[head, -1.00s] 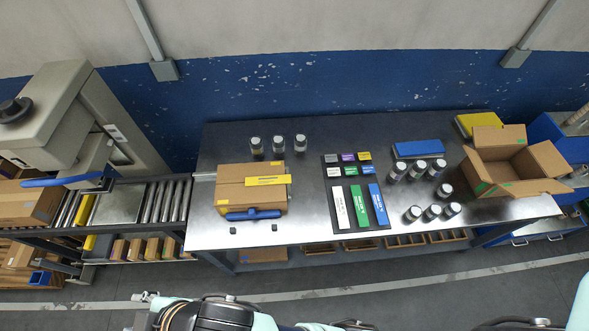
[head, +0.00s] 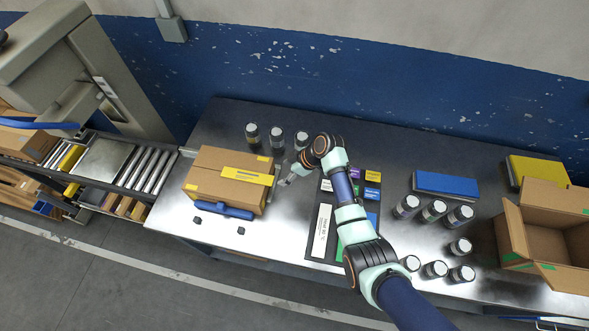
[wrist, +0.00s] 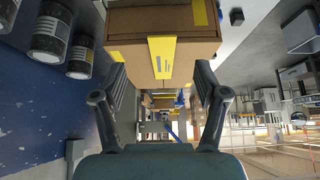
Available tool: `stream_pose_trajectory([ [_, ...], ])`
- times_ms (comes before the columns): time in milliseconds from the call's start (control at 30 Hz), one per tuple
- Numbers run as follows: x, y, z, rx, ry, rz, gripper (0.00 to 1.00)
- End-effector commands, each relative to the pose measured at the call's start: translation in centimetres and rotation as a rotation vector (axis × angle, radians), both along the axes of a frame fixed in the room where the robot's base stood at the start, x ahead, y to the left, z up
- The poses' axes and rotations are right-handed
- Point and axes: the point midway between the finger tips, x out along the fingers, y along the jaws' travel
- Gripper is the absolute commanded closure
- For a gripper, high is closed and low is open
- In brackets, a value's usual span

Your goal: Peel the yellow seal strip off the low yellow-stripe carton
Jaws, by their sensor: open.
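The low carton (head: 225,181) is a closed brown box on the left part of the steel table, with small yellow marks. The yellow seal strip (head: 247,174) lies across its top, and its end overhangs the right side. A blue-handled tool (head: 224,210) is at the carton's front. My gripper (head: 285,182) is just right of the carton, by the strip's end. In the wrist view the strip's end (wrist: 162,57) hangs between the open fingers of my gripper (wrist: 160,80), ahead of them; contact cannot be told. The carton (wrist: 130,25) fills the upper middle.
Three jars (head: 276,138) stand behind the carton, close to my gripper. A label board (head: 322,232) lies under my arm. Several more jars (head: 433,211), a blue box (head: 446,185) and an open carton (head: 545,235) are to the right. A roller conveyor (head: 135,165) adjoins the left.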

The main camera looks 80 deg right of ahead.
Motion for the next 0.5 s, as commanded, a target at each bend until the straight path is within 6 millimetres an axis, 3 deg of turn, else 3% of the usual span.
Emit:
stream_pose_trajectory([
  [267, 0.5, 0.0, -0.9, -0.001, 0.0, 0.0, 0.27],
  [500, 2.0, 0.2, -3.6, 0.0, 0.001, 0.002, 0.27],
])
